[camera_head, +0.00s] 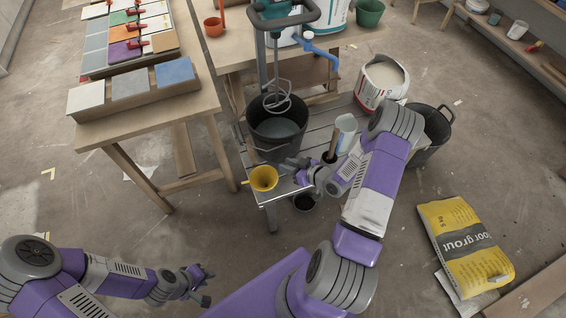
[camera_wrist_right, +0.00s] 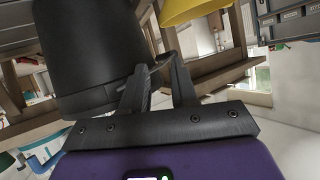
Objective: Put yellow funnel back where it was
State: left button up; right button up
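The yellow funnel (camera_head: 263,178) is at the near left corner of the low slatted platform (camera_head: 273,197), in front of the black bucket. Its wide mouth faces up toward the head camera. In the right wrist view part of the yellow funnel (camera_wrist_right: 192,10) shows at the top edge, beyond the fingertips. My right gripper (camera_head: 290,166) is just right of the funnel, and its fingers (camera_wrist_right: 161,65) show a gap with no funnel between them. Whether a fingertip touches anything is unclear. My left gripper (camera_head: 207,284) is open and empty, low over the floor.
A black bucket (camera_head: 277,132) under a mixer stands close behind my right gripper. A tile table (camera_head: 150,118) stands at the left. A floor grout bag (camera_head: 463,246) lies at the right.

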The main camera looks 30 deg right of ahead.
jog(key=p+v, duration=0.2)
jog(key=v, duration=0.7)
jog(key=w+a+f+m+g, duration=0.1)
jog(key=a+f+m+g, duration=0.15)
jog(key=a, duration=0.45)
jog(key=w+a+f+m+g, duration=0.1)
jog(key=a+f+g, duration=0.25)
jog(key=a, duration=0.35)
jog(key=s+a+f+m+g, duration=0.1)
jog(key=s+a+f+g, duration=0.1)
jog(key=s+a+g, duration=0.4)
jog(key=s+a, duration=0.4)
jog(key=a, duration=0.2)
jog(key=shift+f, duration=0.3)
jog(key=shift+r+p, duration=0.6)
jog(key=shift+r, duration=0.1)
jog(key=shift+w, duration=0.1)
